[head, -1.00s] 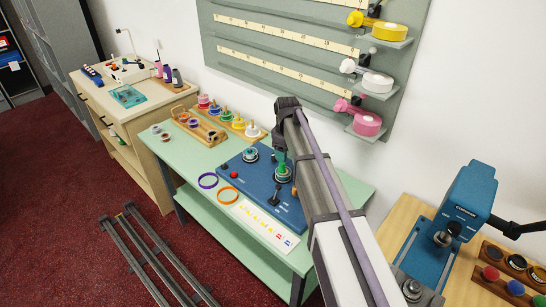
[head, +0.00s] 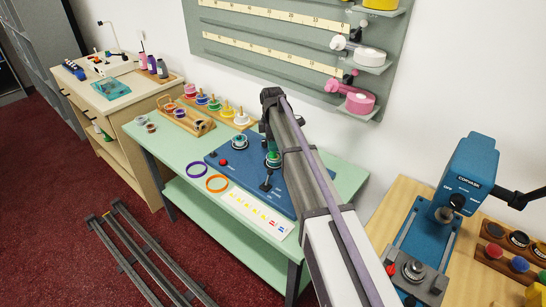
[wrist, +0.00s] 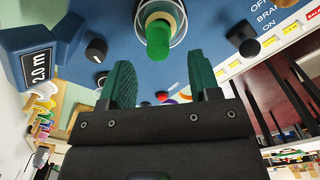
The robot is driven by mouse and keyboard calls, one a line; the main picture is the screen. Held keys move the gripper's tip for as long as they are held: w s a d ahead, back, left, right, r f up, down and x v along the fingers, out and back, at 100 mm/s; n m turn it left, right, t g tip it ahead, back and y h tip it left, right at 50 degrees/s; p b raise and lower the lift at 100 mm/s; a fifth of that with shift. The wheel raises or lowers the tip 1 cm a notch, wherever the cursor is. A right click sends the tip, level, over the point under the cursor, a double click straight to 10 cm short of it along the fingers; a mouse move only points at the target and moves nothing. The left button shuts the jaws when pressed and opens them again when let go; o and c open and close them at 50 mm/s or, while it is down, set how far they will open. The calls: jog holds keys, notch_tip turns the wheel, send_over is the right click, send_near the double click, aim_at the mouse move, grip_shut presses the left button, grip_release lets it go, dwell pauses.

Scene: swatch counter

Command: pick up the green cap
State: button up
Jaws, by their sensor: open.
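The green cap (wrist: 159,38) shows in the wrist view as a rounded green cylinder. It stands in a pale, ring-like seat on the blue panel (wrist: 215,28). My gripper (wrist: 160,74) is open, with two dark green textured fingers. The cap shows beyond the fingertips, centred across the gap, with nothing held between them. In the head view my arm comes down over the right part of the blue panel (head: 223,168), and a green piece with a pale base (head: 273,159) shows beside the arm. Cap and fingertips are hard to separate there.
Near the cap in the wrist view are a black knob (wrist: 96,50) and a blue block marked 2.0 m (wrist: 32,62). In the head view, purple (head: 197,169) and orange (head: 217,184) rings lie left of the panel. A blue machine (head: 462,180) stands to the right.

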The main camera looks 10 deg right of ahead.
notch_tip(320, 180, down, 5)
jog(key=b, duration=0.3)
jog(key=shift+w+d+r, duration=0.1)
jog(key=shift+r, duration=0.35)
grip_shut()
notch_tip(320, 180, up, 10)
jog(key=p, duration=1)
jog(key=shift+r, duration=0.15)
